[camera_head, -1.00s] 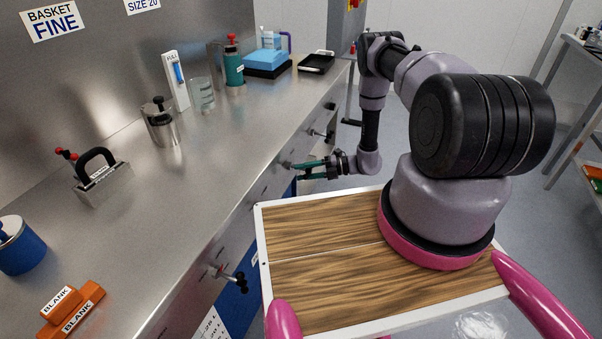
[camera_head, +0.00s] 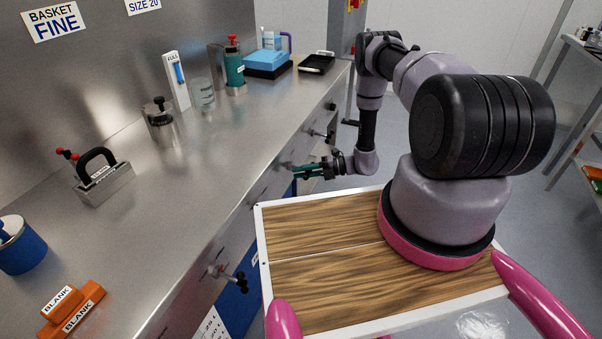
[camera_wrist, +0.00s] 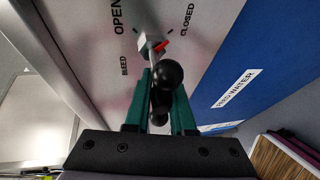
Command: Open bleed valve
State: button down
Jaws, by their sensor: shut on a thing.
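The bleed valve shows in the wrist view, with a metal hub (camera_wrist: 149,42) and a lever ending in black ball knobs (camera_wrist: 168,76). A small red pointer (camera_wrist: 163,46) lies on the side of the hub toward the CLOSED mark. The plate (camera_wrist: 97,62) reads OPEN, CLOSED and BLEED. My gripper (camera_wrist: 158,92) has its green fingers on either side of the lever and is shut on it. In the head view my gripper (camera_head: 298,169) is at the cabinet front, where the valve is too small to make out.
Another black-handled valve (camera_head: 237,281) sticks out of the cabinet front nearer to me, and one (camera_head: 319,134) farther off. The steel counter (camera_head: 200,190) above holds jars, a basket and orange blanks (camera_head: 72,311). Open floor (camera_head: 415,140) lies to the right of my forearm.

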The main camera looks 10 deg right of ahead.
jog(key=n+t+h, duration=0.1)
jog(key=n, duration=0.1)
jog(key=n+t+h, duration=0.1)
jog(key=n, duration=0.1)
jog(key=d+f+n+h, duration=0.1)
jog(key=n, duration=0.1)
jog(key=shift+w+t+h, duration=0.3)
jog(key=shift+t+h, duration=0.1)
jog(key=shift+w+d+r+n+t+h, duration=0.1)
jog(key=shift+w+n+t+h, duration=0.25)
jog(key=shift+n+t, duration=0.45)
jog(key=shift+w+d+f+n+t+h, duration=0.1)
jog(key=shift+n+t+h, duration=0.4)
jog(key=shift+n, duration=0.5)
jog(key=shift+w+d+r+n+t+h, duration=0.1)
jog(key=shift+w+n+t+h, duration=0.2)
jog(key=shift+n+t, duration=0.5)
jog(key=shift+r, duration=0.1)
jog(key=c, duration=0.8)
grip_release()
jog(key=shift+c, duration=0.2)
jog(key=shift+s+a, duration=0.1)
jog(key=shift+s, duration=0.1)
jog(key=v, duration=1)
jog(key=shift+s+d+r, duration=0.15)
jog(key=shift+d, duration=0.15)
